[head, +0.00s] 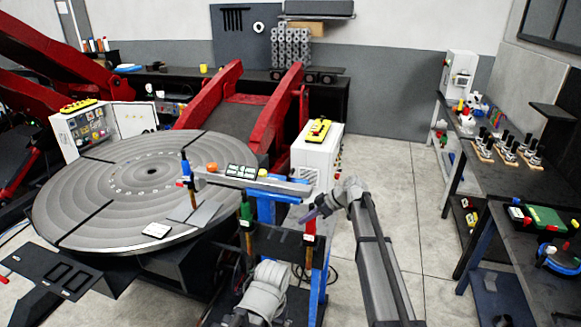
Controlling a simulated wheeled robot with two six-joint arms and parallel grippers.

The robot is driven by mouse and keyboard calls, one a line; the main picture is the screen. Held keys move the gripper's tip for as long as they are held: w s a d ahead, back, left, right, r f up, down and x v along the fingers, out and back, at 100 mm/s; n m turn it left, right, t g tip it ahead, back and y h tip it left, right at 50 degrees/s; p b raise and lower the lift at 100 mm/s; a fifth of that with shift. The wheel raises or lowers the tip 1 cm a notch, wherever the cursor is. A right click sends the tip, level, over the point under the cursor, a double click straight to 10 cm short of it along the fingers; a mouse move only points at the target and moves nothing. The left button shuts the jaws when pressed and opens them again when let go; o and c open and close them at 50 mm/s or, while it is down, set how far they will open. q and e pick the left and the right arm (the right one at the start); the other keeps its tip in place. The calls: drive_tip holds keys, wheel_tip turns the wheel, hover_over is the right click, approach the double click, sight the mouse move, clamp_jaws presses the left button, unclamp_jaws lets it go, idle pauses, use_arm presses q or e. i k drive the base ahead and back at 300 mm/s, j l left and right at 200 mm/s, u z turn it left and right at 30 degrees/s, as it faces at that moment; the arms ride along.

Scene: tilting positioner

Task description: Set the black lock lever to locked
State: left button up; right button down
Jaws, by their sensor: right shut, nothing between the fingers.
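The large round grey tilting table (90,190) lies at the left. In front of it stands a control stand with a grey bar (250,183) on blue supports (265,212). Upright levers with coloured grips stand around it: a blue one (186,168), a green one (246,212) and a red one (311,224). I cannot make out for certain which part is the black lock lever or how it is set. My right gripper (309,215) is shut and empty, just above the red-gripped lever; contact cannot be told. The fingers of my left gripper do not show.
Red arms (215,95) rise behind the table. A white cabinet (315,155) with a yellow button box (319,131) stands behind the stand. A dark workbench (505,175) with parts runs along the right. The floor between (410,200) is clear.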

sight(293, 169)
drive_tip(key=i+j, duration=0.1)
drive_tip(key=i, duration=1.45)
